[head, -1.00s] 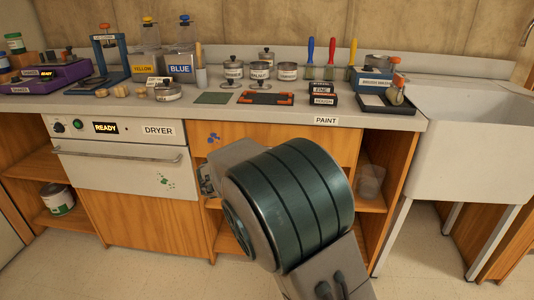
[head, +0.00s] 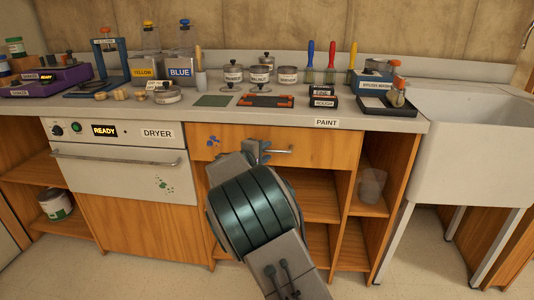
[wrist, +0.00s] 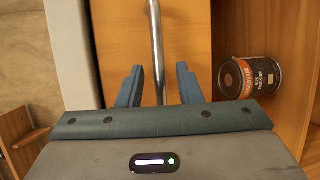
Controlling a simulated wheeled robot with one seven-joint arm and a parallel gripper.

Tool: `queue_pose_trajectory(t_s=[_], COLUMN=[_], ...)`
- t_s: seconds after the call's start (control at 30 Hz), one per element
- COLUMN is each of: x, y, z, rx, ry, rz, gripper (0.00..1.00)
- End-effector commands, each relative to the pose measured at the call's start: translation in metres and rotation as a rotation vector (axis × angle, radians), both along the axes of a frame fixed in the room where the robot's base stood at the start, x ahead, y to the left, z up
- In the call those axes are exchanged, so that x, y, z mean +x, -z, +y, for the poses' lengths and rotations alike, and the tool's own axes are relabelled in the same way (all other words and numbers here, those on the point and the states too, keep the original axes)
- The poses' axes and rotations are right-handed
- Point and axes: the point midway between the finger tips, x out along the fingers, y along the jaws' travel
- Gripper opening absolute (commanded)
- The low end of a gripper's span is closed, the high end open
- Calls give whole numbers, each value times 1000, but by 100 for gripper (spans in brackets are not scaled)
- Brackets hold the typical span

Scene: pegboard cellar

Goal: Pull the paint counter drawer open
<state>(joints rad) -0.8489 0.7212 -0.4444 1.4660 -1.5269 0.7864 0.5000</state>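The paint counter drawer (head: 330,149) is a wooden front under the grey worktop, below the PAINT label, and looks shut. Its metal bar handle (head: 281,151) runs across the front; my gripper hides the handle's left part in the head view. My gripper (head: 258,149) is at the handle. In the wrist view the handle (wrist: 157,35) runs between the two open blue-grey fingers (wrist: 160,70), one on each side, with a gap to each. The drawer front (wrist: 185,30) fills the background there.
The dryer (head: 125,155) with its own bar handle is left of the drawer. Open shelves lie below and right, with a labelled can (wrist: 250,77) in the wrist view and a clear container (head: 372,185). A white sink (head: 470,150) stands at right. Paint items crowd the worktop.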

Motion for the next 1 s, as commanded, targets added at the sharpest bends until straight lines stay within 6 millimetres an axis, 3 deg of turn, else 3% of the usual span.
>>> queue_pose_trajectory(t_s=[0.43,0.57,1.0], x=[11,11,0], y=[2,2,6], z=[-6,-6,-6], rx=[0,0,2], ry=[0,0,0], rz=[0,0,1], gripper=[32,0,0])
